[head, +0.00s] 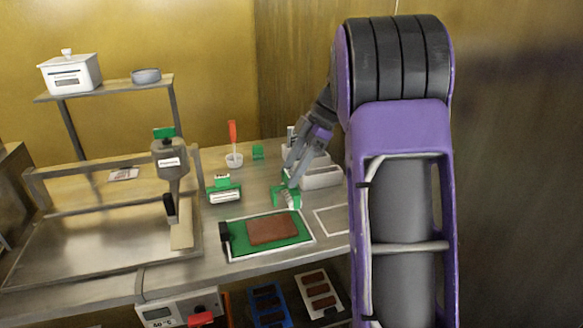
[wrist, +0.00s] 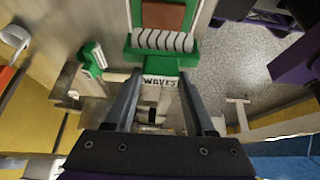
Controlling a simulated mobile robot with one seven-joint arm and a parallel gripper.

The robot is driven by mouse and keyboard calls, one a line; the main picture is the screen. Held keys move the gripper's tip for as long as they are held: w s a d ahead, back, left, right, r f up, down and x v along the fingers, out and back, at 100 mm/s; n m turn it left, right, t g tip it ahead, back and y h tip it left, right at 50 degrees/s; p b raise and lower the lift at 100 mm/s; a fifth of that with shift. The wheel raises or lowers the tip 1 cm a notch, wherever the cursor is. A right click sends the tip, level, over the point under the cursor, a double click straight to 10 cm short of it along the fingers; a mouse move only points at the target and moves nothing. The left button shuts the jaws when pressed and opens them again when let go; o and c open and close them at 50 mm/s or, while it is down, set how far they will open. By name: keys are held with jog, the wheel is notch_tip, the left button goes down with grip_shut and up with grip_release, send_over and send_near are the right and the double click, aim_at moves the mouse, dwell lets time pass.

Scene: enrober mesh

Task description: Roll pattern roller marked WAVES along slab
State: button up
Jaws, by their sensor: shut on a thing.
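The roller marked WAVES has a green frame (wrist: 188,58), a WAVES label and a white wavy cylinder (wrist: 163,41). My gripper (wrist: 160,76) is shut on its green handle block, with one finger on each side of the label. In the head view my gripper (head: 291,186) holds the roller (head: 280,196) behind the slab. The brown slab (head: 274,231) lies flat on a green mat (head: 240,243); part of the slab (wrist: 163,15) shows beyond the cylinder in the wrist view. In the head view the roller appears apart from the slab; its height is unclear.
A second green-framed roller (head: 224,193) stands left of mine. A white cup with a red-handled tool (head: 233,158) is behind it. White bins (head: 322,178) stand right of my gripper. A machine with a grey head (head: 172,165) and tray is at left. An outlined empty area (head: 332,220) lies right of the mat.

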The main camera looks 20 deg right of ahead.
aim_at(286, 188)
jog(key=shift+d, duration=0.1)
notch_tip(286, 188, down, 6)
jog(key=b, duration=0.5)
jog(key=shift+r, duration=0.1)
jog(key=shift+a, duration=5.05)
jog(key=shift+f, duration=0.6)
jog(key=shift+d, duration=3.6)
